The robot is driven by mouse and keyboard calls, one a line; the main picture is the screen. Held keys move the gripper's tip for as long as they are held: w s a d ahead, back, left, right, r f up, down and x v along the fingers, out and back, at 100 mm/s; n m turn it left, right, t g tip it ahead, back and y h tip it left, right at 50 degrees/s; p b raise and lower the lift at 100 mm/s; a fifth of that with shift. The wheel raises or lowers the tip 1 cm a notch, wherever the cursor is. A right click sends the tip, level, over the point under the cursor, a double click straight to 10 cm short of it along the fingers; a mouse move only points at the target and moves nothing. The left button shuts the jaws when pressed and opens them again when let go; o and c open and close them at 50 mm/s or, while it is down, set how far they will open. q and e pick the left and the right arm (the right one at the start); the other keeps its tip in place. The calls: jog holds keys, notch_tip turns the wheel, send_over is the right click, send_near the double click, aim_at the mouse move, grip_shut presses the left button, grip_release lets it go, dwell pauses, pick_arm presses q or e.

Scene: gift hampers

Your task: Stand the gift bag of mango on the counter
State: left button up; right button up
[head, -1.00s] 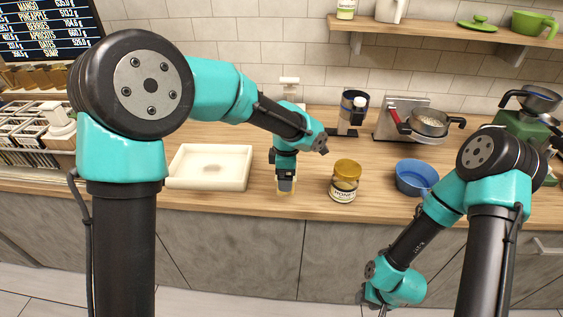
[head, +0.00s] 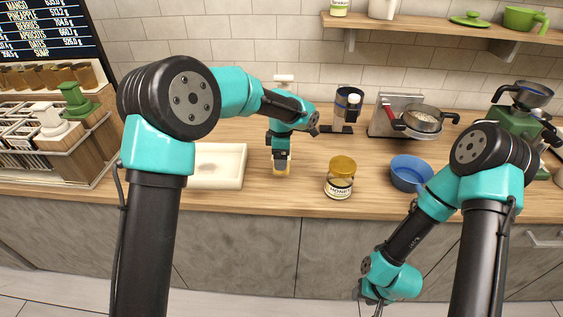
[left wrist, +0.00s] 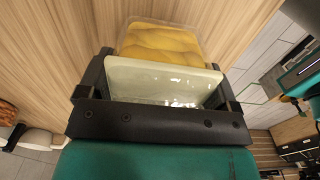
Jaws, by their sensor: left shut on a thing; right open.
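My left gripper (head: 281,155) is shut on the gift bag of mango (head: 281,169) and points down at the wooden counter (head: 305,190), between the white tray and the honey jar. In the left wrist view the bag shows a pale glossy part (left wrist: 160,82) between the jaws and yellow contents (left wrist: 162,45) beyond them. In the head view the gripper hides most of the bag. I cannot tell whether its base touches the counter. My right gripper (head: 376,302) is open and empty, low in front of the cabinets.
A white tray (head: 240,180) stands left of the bag, partly behind my left arm. A honey jar (head: 340,180) and a blue bowl (head: 409,172) stand to the right. A coffee grinder or scoop stand (head: 347,108) and a pan (head: 423,117) are behind. The counter's front edge is near.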

pick_arm(q)
jog(key=shift+f, duration=1.35)
jog(key=shift+f, duration=0.1)
jog(key=o, duration=0.8)
notch_tip(320, 180, up, 12)
jog(key=shift+r, duration=0.1)
